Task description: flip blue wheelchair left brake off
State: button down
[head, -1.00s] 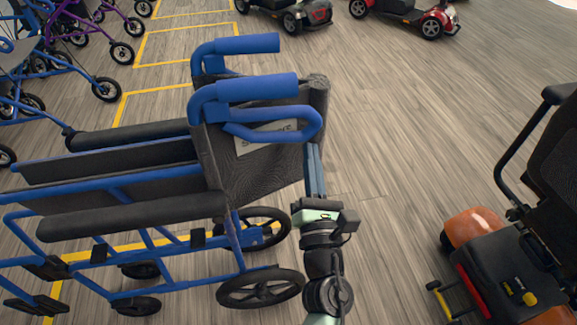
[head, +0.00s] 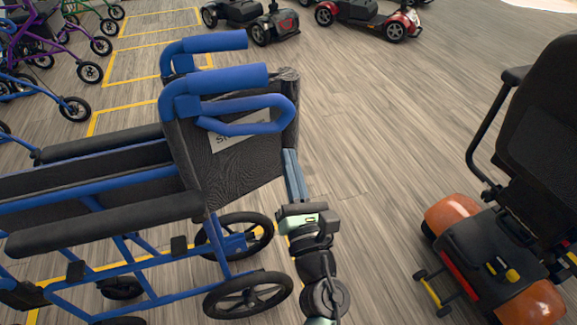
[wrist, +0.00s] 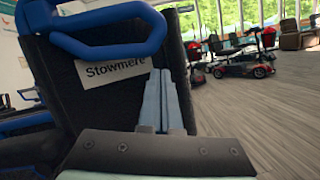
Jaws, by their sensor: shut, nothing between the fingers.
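The blue wheelchair (head: 237,115) stands at the left of the head view, its black backrest and blue push handles toward the picture's middle and its seat to the left. Its near rear wheel (head: 248,295) shows low in the picture. Small black fittings (head: 179,246) sit on the lower blue frame; I cannot tell whether one is the left brake. My gripper (head: 290,153) is shut and empty, its fingers pointing up beside the backrest's rear. In the wrist view the closed fingers (wrist: 160,72) stand in front of the backrest (wrist: 100,105) with its "Stowmere" label (wrist: 115,68).
A scooter with orange covers (head: 452,213) and a black seat stands at the right. More scooters (head: 368,17) stand at the back. Blue and purple rollators (head: 75,107) stand at upper left, by yellow floor lines. The wooden floor between wheelchair and orange scooter is clear.

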jog(key=v, duration=0.9)
jog(key=shift+s, duration=0.35)
